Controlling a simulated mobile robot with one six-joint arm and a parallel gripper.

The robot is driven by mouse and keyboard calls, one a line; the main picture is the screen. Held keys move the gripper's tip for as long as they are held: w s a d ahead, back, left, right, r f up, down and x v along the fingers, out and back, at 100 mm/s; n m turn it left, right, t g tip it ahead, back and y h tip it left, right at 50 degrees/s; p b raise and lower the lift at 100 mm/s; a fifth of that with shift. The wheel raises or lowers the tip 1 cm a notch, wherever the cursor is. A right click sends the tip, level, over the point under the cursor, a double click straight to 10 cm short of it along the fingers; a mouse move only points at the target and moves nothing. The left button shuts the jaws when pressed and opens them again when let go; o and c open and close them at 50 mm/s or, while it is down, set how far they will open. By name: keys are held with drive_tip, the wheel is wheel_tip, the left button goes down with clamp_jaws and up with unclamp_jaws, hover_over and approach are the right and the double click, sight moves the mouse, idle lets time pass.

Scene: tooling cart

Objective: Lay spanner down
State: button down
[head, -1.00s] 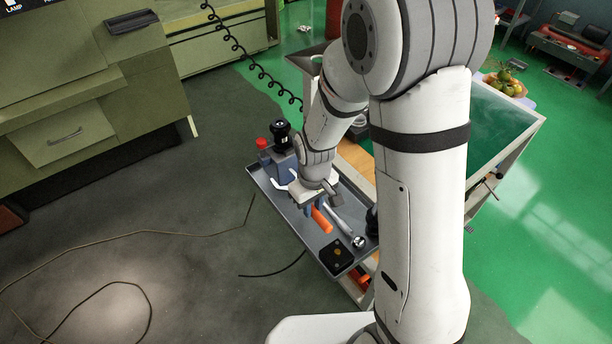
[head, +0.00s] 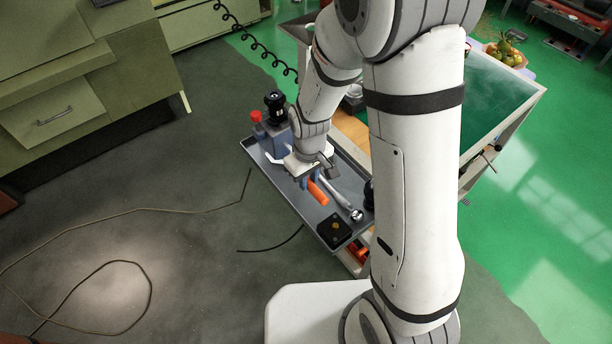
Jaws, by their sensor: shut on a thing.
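My gripper (head: 309,182) points down over the middle of the grey tray (head: 262,171) on top of the cart. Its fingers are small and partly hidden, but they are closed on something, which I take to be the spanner. The spanner cannot be made out clearly behind the hand and fingers. I cannot tell whether it touches the tray. A bright silver tool with a round end (head: 356,215) lies in the tray to the right of the gripper. An orange handle (head: 318,193) lies close beside the fingers.
A black box (head: 334,230) sits at the tray's near end. A blue-grey block with a red knob (head: 256,117) and a black-topped part (head: 274,103) stand at the far left end. A dark round thing is partly hidden behind my arm. Cables lie on the floor at left.

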sight(308, 202)
drive_tip(key=shift+f+b, duration=2.15)
drive_tip(key=shift+f, duration=0.95)
drive_tip(key=shift+f+b, duration=0.55)
drive_tip(key=shift+f, duration=0.05)
drive_tip(key=c, duration=1.2)
unclamp_jaws()
drive_tip(key=shift+o, duration=0.2)
wheel_tip(308, 202, up, 8)
drive_tip(key=shift+d+r, duration=0.1)
drive_tip(key=s+d+r+m+t, duration=0.3)
drive_tip(key=s+d+r+m, duration=0.3)
drive_tip(key=s+d+r, duration=0.5)
wheel_tip(308, 202, up, 4)
drive_tip(key=shift+s+d+r+m, duration=0.1)
drive_tip(key=shift+s+d+m, duration=0.25)
drive_tip(key=shift+s, duration=0.35)
